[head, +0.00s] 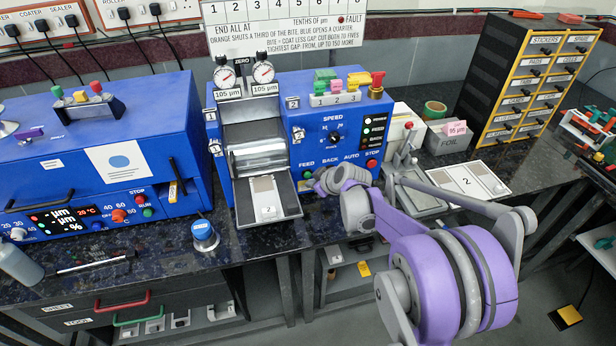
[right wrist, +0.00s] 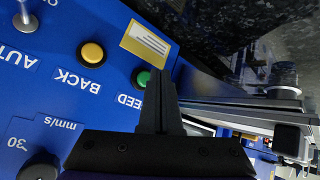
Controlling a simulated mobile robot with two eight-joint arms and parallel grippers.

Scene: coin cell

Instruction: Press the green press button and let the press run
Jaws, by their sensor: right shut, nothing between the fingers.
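The blue press (head: 300,130) stands in the middle of the bench in the head view, with rollers and two gauges. Its front panel has SPEED, FEED, BACK, AUTO and STOP labels. The green button (right wrist: 144,77) sits by the FEED label in the right wrist view, partly covered by my fingers. My right gripper (right wrist: 158,78) is shut and empty, its tips right over the button's edge. I cannot tell whether they touch it. In the head view, my right gripper (head: 312,184) is small, low at the panel under FEED. My left gripper is out of view.
A tray (head: 285,203) with a pale sheet marked 2 extends from the rollers. A yellow BACK button (right wrist: 92,52) is beside the green one. A red STOP button (head: 372,163) is at the panel's right. A blue coater (head: 60,150) stands left, a drawer cabinet (head: 490,80) right.

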